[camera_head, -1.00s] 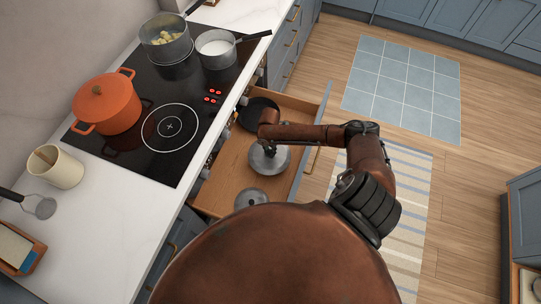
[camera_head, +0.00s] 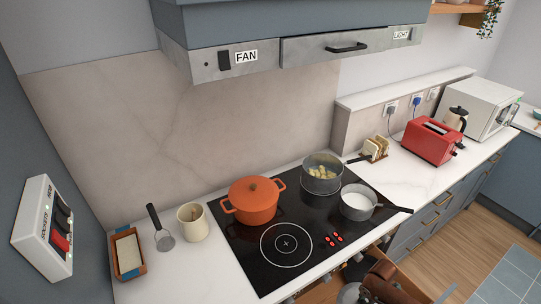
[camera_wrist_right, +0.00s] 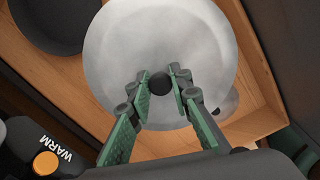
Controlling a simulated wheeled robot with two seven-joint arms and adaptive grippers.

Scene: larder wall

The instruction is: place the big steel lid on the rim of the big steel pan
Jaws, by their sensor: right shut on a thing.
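The big steel lid (camera_wrist_right: 160,35) is a wide grey disc with a dark knob (camera_wrist_right: 160,83), over the open wooden drawer. My right gripper (camera_wrist_right: 161,76) is shut on that knob, its green fingers on either side. In the head view only the lid's edge (camera_head: 348,293) shows at the bottom, beside my right arm, which hides the fingers. The big steel pan (camera_head: 313,186) stands at the back right of the hob with yellowish pieces inside. Its top is uncovered. My left gripper is not in view.
An orange lidded pot (camera_head: 251,209) and a smaller saucepan (camera_head: 357,213) with white contents stand on the hob (camera_head: 249,261). The front left ring is empty. A dark pan (camera_wrist_right: 60,22) and another grey piece (camera_wrist_right: 227,103), partly hidden, lie in the drawer.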

